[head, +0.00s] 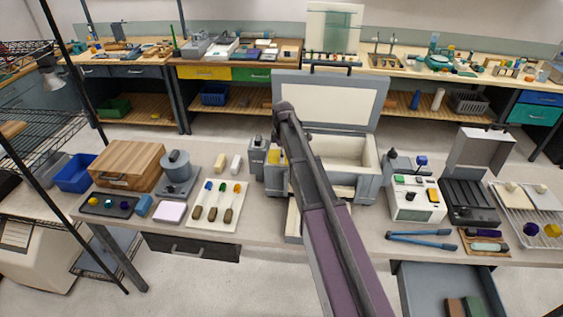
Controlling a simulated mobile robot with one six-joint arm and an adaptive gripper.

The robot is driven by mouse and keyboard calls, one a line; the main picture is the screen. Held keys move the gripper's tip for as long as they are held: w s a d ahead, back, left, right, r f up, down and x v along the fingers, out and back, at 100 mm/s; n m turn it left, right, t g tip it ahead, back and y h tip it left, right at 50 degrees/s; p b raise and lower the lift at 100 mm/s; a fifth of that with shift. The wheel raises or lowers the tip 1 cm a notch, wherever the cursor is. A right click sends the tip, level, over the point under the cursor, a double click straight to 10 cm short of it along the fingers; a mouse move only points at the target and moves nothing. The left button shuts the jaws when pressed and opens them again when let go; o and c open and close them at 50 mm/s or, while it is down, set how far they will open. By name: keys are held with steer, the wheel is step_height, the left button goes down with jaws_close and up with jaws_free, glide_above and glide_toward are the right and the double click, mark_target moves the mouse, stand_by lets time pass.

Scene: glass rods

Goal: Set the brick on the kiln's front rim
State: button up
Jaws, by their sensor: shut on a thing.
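The kiln is a grey box with a cream lining (357,150) on the middle of the near bench. Its grey-framed lid (333,98) stands open at the back. My arm crosses in front of the kiln and hides part of its left side and front rim. The visible right part of the front rim (352,170) looks bare. My gripper does not show; my arm seems to hide it. I cannot pick out the brick for certain. A small yellow patch (273,155) shows just left of my arm, beside the kiln, but I cannot tell what it is.
A white-topped device (416,198) and blue-handled tongs (422,239) lie right.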

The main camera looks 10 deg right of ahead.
steer(key=shift+f+b, duration=0.5)
steer(key=shift+f, duration=0.3)
steer(key=shift+f, duration=0.2)
steer(key=o, duration=1.2)
steer(key=shift+r, duration=0.1)
steer(key=shift+o, duration=0.2)
step_height(320, 180, up, 12)
steer(key=p, duration=1.2)
steer(key=shift+r, duration=0.15)
